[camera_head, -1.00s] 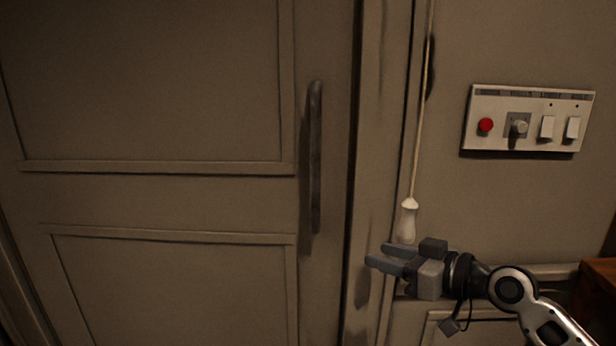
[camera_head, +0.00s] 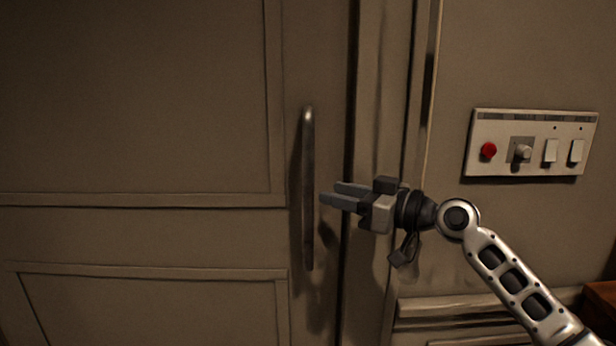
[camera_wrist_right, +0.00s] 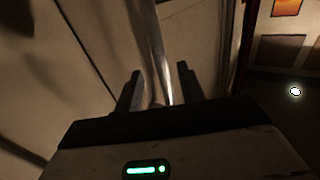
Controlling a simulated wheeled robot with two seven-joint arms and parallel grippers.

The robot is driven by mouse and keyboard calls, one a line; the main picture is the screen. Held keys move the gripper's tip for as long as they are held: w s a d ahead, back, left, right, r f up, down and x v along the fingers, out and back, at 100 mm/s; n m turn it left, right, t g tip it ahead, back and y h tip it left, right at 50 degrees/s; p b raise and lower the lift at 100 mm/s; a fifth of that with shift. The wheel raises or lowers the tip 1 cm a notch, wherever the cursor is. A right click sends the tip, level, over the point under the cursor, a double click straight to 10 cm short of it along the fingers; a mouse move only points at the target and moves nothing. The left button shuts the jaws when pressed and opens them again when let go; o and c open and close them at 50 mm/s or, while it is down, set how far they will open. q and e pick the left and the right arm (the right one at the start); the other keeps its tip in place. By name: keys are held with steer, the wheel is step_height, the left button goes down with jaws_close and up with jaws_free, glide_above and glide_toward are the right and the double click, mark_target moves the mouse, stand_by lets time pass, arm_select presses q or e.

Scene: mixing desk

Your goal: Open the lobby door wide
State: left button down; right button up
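The lobby door (camera_head: 140,235) is a beige panelled door that fills the left of the head view and looks closed against its frame. Its long vertical bar handle (camera_head: 308,190) is near the door's right edge. My right gripper (camera_head: 329,192) is just right of the handle at about mid-height, fingers pointing left towards it. In the right wrist view the gripper (camera_wrist_right: 158,80) is open, and the metal handle (camera_wrist_right: 153,50) shows between its fingers. The fingers are not closed on it; whether they touch it cannot be told. My left gripper is out of view.
A switch panel (camera_head: 531,144) with a red button, a knob and white switches is on the wall to the right. A brown wooden edge (camera_head: 603,300) shows at lower right.

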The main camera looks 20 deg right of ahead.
mark_target(313, 188)
steer(key=p+x, duration=0.1)
steer(key=x, duration=0.6)
steer(key=shift+a, duration=0.1)
jaws_close()
